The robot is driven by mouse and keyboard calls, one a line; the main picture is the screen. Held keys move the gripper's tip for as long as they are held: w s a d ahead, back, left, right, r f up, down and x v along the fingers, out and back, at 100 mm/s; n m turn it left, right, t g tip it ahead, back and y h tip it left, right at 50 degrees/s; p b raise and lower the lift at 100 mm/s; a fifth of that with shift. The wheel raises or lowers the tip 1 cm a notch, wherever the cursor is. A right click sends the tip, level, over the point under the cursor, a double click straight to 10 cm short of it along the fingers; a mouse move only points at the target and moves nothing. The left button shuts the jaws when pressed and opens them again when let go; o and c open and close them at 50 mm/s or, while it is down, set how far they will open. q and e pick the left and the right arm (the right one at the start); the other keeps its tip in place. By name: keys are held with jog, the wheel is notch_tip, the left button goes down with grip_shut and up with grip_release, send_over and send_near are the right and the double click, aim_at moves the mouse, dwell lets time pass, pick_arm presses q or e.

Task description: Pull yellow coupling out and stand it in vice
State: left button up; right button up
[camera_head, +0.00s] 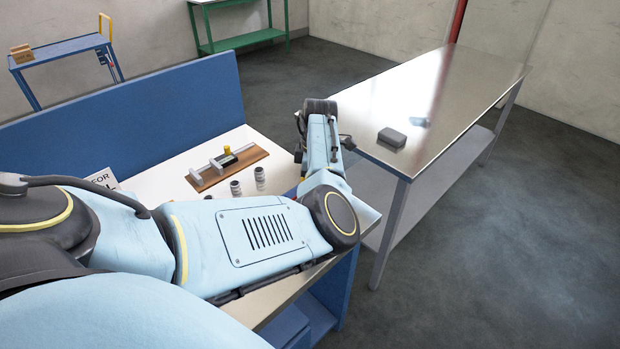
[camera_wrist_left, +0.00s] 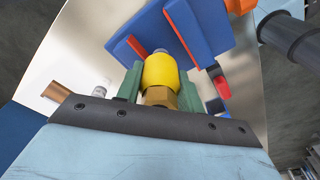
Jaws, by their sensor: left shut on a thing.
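The yellow coupling (camera_wrist_left: 160,72) has a brass hex part (camera_wrist_left: 160,97) and a grey tip, seen in the left wrist view. My left gripper (camera_wrist_left: 160,92) is shut on it, with a green finger at each side. A blue frame with orange-red strips (camera_wrist_left: 205,28) lies just beyond the coupling. I cannot tell whether they touch. In the head view my left arm hides the gripper and coupling. A grey vice-like fixture (camera_head: 216,163) with a small yellow part stands on a wooden board (camera_head: 255,153). My right gripper is in neither view.
Two grey fittings (camera_head: 235,187) (camera_head: 260,176) stand on the white bench in front of the board. A blue panel (camera_head: 130,115) rises behind it. A steel table (camera_head: 440,90) with a dark block (camera_head: 391,138) stands to the right.

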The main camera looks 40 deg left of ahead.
pick_arm(q)
jog(key=shift+f, duration=0.45)
jog(key=o, duration=1.2)
jog(key=shift+o, duration=0.2)
jog(key=r, duration=0.9)
jog(key=d+r, duration=0.1)
jog(key=r, duration=0.3)
jog(key=shift+w+r+b, duration=0.15)
jog(key=shift+w+b, duration=0.25)
